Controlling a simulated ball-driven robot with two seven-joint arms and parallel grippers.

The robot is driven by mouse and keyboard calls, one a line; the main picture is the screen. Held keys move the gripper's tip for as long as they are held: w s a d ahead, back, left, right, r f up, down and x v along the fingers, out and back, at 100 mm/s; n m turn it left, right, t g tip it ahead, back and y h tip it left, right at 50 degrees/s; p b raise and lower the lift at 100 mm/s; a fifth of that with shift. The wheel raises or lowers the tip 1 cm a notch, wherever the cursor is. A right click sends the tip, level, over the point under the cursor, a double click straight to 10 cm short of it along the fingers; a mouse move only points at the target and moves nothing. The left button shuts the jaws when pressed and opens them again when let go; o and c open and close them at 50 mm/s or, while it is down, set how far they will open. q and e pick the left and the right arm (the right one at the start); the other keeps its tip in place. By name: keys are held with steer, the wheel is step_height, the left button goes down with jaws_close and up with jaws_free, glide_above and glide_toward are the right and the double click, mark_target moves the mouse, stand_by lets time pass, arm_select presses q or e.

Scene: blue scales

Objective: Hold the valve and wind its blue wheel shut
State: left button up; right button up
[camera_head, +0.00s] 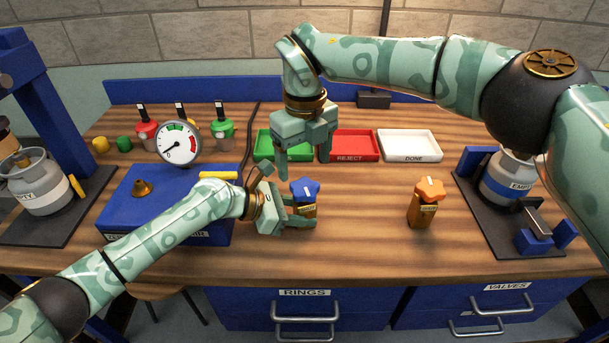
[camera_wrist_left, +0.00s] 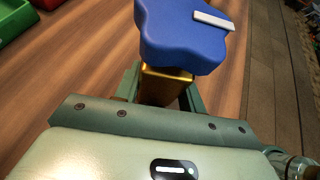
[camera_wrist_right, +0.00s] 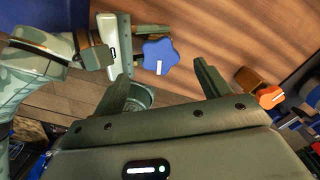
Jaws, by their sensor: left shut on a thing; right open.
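The valve with the blue wheel (camera_head: 305,190) stands on the wooden table, right of the blue box. The wheel is star-shaped with a white mark, on a brass body (camera_wrist_left: 165,86). My left gripper (camera_head: 296,211) is shut on the body, below the wheel; its fingers partly hide the body. My right gripper (camera_head: 304,170) is open and empty, pointing down just above and behind the wheel. In the right wrist view the blue wheel (camera_wrist_right: 160,54) shows beyond and between the open fingers, apart from them.
A second valve with an orange wheel (camera_head: 428,190) stands to the right. Green (camera_head: 268,147), red (camera_head: 354,145) and white (camera_head: 409,145) trays lie behind. A blue box (camera_head: 150,207) with a gauge (camera_head: 178,142) is at left. Bare table lies between the two valves.

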mark_target(305, 186)
step_height(305, 186, up, 6)
steer(key=shift+r, duration=0.15)
stand_by(0.3)
arm_select(q)
steer(key=o, duration=0.8)
steer(key=shift+o, duration=0.2)
steer(key=shift+a, duration=0.1)
